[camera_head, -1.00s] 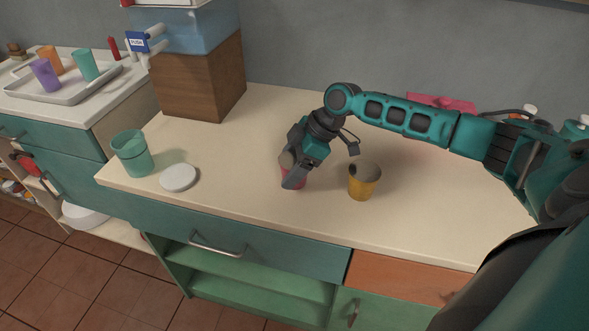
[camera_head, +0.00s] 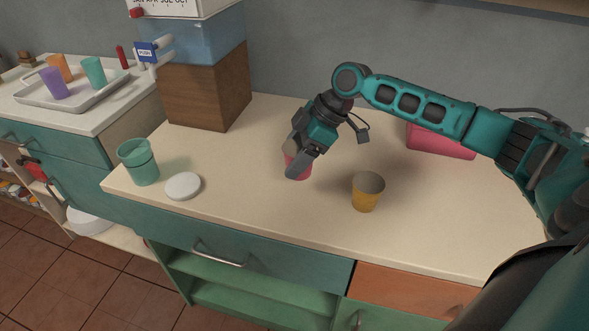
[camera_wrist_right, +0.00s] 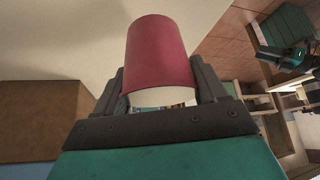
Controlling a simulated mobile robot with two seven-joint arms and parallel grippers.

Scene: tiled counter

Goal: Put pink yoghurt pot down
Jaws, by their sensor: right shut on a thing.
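The pink yoghurt pot (camera_head: 303,171) is at the middle of the counter (camera_head: 250,215), partly hidden by my right gripper (camera_head: 294,163). My right gripper is shut on it, with the fingers on its two sides. In the right wrist view the pink pot (camera_wrist_right: 158,52) fills the space between the fingers (camera_wrist_right: 160,90), and its pale end faces the palm. Whether its base touches the counter I cannot tell.
A yellow pot (camera_head: 367,191) stands right of the gripper. A white lid (camera_head: 183,186) and a green cup (camera_head: 138,161) are at the left. A wooden block (camera_head: 207,92) bears a blue tank. A pink box (camera_head: 440,141) lies behind my arm. Counter between lid and gripper is clear.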

